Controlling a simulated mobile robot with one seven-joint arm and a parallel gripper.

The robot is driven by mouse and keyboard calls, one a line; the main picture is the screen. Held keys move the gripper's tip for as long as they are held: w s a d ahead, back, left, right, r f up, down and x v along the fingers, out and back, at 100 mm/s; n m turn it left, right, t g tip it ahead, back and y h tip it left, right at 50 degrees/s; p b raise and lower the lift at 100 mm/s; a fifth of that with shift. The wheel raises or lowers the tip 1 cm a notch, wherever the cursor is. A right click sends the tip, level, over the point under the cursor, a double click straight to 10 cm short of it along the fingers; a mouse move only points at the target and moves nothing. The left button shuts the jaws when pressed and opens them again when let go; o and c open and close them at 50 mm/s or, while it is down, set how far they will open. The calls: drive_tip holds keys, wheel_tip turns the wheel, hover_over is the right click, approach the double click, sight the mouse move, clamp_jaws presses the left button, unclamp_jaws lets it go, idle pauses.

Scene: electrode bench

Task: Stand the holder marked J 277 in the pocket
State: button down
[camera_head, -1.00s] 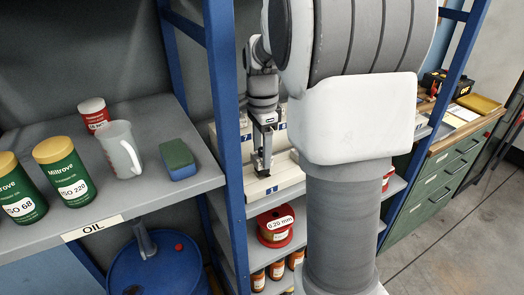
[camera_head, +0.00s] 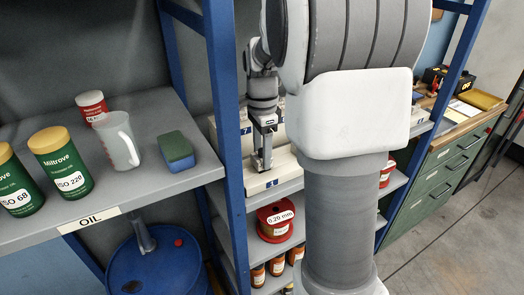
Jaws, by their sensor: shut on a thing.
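My gripper (camera_head: 262,165) points down at the middle shelf behind the blue upright. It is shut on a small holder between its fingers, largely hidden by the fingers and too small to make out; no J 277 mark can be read. Just below and around it is a pale stepped block (camera_head: 289,169) with blue number labels, one at its front edge and a 7 at the back left. The pocket cannot be made out, and my arm hides the block's right part. I cannot tell whether the held thing touches the block.
A blue upright (camera_head: 226,130) stands close left of my gripper. The left shelf bears green canisters (camera_head: 61,162), a red-and-white can (camera_head: 91,105), a clear jug (camera_head: 119,140) and a sponge (camera_head: 176,152). A red spool (camera_head: 276,222) sits below. A green drawer bench (camera_head: 442,172) is at right.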

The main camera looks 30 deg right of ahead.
drive_tip(key=shift+f, duration=0.4)
drive_tip(key=shift+c, duration=0.8)
unclamp_jaws()
wheel_tip(320, 180, up, 8)
drive_tip(key=shift+f, duration=0.2)
drive_tip(key=shift+d, duration=0.1)
